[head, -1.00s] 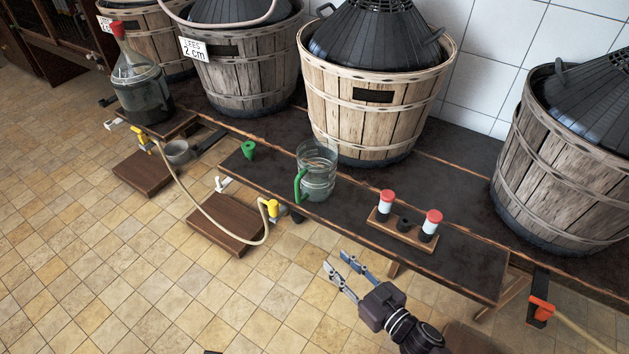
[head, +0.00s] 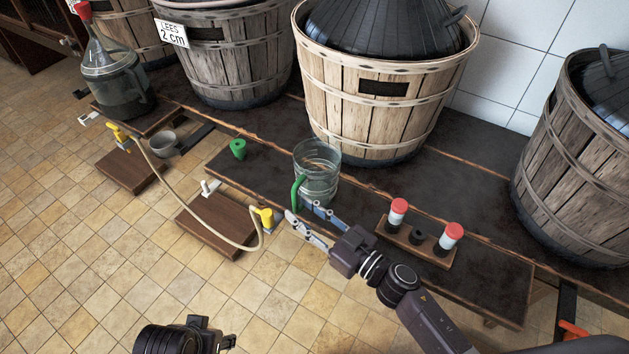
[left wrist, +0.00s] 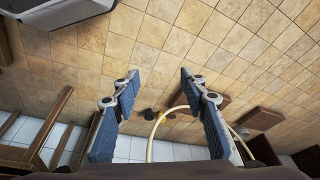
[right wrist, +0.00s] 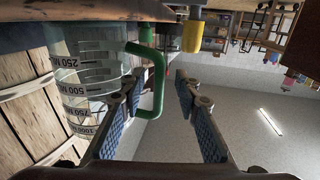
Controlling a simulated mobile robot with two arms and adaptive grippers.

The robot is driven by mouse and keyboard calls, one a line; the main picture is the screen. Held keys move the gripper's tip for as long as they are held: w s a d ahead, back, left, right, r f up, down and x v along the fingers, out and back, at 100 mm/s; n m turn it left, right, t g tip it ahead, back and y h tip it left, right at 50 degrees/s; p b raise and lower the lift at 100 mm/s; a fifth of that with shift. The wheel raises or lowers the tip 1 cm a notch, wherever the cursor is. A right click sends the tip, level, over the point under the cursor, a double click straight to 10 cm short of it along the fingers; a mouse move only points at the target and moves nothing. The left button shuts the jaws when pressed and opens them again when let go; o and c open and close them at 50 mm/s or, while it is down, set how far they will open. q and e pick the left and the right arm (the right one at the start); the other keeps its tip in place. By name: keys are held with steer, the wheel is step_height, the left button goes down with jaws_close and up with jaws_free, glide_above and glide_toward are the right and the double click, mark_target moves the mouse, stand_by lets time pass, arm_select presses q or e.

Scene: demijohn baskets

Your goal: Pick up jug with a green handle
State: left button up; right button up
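A clear jug (head: 318,172) with a green handle (head: 297,192) stands upright on the dark bench, in front of the middle basket. My right gripper (head: 298,212) is open, its fingertips close to the handle in the head view. In the right wrist view the jug (right wrist: 88,85) shows volume marks, and its green handle (right wrist: 158,85) lies between the tips of my open right gripper (right wrist: 158,82); contact cannot be told. My left gripper (left wrist: 158,75) is open and empty over the tiled floor; in the head view only part of the left arm shows at the bottom.
A rack with red-capped containers (head: 398,212) stands right of the jug. A green funnel-like piece (head: 238,149) is on its left. Large wooden baskets (head: 384,95) stand behind. A hose (head: 190,212) with a yellow tap (head: 264,217) hangs by the bench's front edge.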

steer(key=shift+x, duration=1.4)
arm_select(q)
steer(key=shift+r, duration=0.8)
arm_select(e)
steer(key=shift+d, duration=0.1)
jaws_close()
steer(key=shift+r, duration=0.1)
